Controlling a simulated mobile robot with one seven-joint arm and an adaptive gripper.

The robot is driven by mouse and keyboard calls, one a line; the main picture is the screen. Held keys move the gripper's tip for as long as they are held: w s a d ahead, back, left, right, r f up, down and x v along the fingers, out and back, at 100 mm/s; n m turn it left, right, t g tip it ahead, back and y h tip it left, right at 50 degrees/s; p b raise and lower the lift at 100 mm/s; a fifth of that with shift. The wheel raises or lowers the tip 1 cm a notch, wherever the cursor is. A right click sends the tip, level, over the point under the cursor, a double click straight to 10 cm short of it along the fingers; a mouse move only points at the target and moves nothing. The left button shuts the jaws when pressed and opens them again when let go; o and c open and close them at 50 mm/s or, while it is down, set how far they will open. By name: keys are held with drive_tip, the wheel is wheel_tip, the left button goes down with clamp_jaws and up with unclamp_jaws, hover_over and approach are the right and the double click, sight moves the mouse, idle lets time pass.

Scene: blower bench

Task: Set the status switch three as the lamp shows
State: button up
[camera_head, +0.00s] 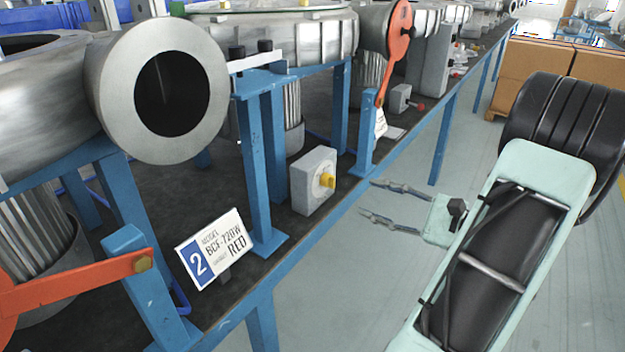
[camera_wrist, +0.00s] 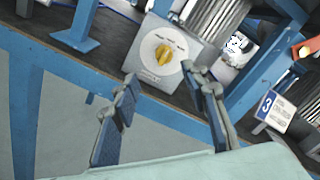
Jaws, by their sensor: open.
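A grey switch box (camera_head: 308,182) with a yellow knob (camera_head: 327,180) stands on the dark bench top. In the wrist view the box (camera_wrist: 190,45) faces me, and its yellow knob (camera_wrist: 166,54) sits on a white round dial with small marks too small to read. The knob's grip bar runs roughly up and down in that picture. My gripper (camera_head: 368,197) is open and empty in front of the bench edge, apart from the knob; its fingers (camera_wrist: 158,76) also show in the wrist view. A sign with a 3 (camera_wrist: 268,106) stands to the right of this box. I see no clearly lit lamp.
Blue posts (camera_head: 262,170) flank the box. A farther box with a red knob (camera_head: 402,98) and orange levers (camera_head: 396,48) are along the bench. The floor beside it is clear; cardboard boxes (camera_head: 535,70) stand behind.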

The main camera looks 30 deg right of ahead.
sight(329, 181)
drive_tip(key=b+x, duration=0.2)
drive_tip(key=x, duration=0.8)
drive_tip(key=shift+w+d, duration=0.25)
drive_tip(key=shift+w, duration=0.15)
clamp_jaws()
drive_tip(key=shift+r, duration=0.1)
